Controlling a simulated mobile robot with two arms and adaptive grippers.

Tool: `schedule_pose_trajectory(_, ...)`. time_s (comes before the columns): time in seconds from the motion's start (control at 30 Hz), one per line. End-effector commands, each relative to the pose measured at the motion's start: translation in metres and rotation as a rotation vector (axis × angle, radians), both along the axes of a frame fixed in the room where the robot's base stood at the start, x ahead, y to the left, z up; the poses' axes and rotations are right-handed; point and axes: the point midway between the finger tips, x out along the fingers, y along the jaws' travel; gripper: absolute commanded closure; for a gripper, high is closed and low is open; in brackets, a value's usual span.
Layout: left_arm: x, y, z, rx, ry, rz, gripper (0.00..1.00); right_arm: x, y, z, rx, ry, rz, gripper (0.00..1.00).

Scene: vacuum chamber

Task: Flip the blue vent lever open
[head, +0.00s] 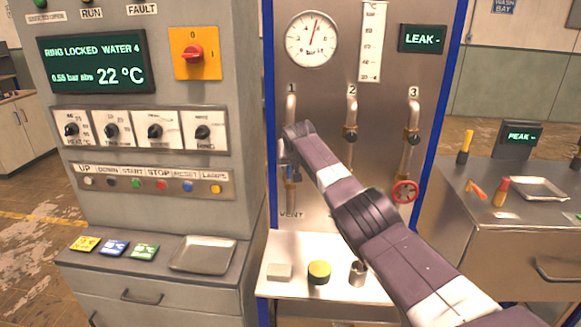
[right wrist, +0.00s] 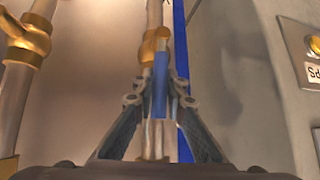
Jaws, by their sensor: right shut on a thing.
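The blue vent lever (right wrist: 160,95) shows in the right wrist view, upright against a pipe with a brass fitting. It stands between the two fingers of my right gripper (right wrist: 160,108), which is shut on it. My own arm and gripper hide most of the lever there. My left gripper is in neither view.
Pipe 2 (head: 351,108) and pipe 3 (head: 414,112), with a red handwheel (head: 404,192), are to the right. A control cabinet (head: 215,110) stands close on the left. Below, a white shelf (head: 298,247) carries a pale block (head: 279,271), a yellow-topped round item (head: 319,272) and a metal cup (head: 357,273).

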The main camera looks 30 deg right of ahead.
Motion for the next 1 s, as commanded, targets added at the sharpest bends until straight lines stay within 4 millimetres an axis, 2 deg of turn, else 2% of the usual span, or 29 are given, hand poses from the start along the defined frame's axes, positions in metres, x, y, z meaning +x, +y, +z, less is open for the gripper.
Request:
schedule_pose_trajectory(0.7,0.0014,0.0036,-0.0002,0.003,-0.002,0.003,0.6,-0.0006,0.0019,-0.0044,-0.045,0.037,0.002,1.0)
schedule_pose_trajectory(0.73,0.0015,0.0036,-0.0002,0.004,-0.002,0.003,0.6,-0.0007,0.0018,-0.0045,-0.045,0.037,0.002,0.86)
schedule_pose_trajectory(0.83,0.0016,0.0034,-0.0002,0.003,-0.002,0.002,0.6,-0.0006,0.0017,-0.0041,-0.044,0.037,0.002,0.75)
schedule_pose_trajectory(0.9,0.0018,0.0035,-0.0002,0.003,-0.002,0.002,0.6,-0.0003,0.0016,-0.0033,-0.044,0.035,0.002,0.7)
schedule_pose_trajectory(1.0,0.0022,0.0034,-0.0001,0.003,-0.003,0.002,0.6,0.0,0.0012,-0.0024,-0.044,0.033,0.001,0.7)
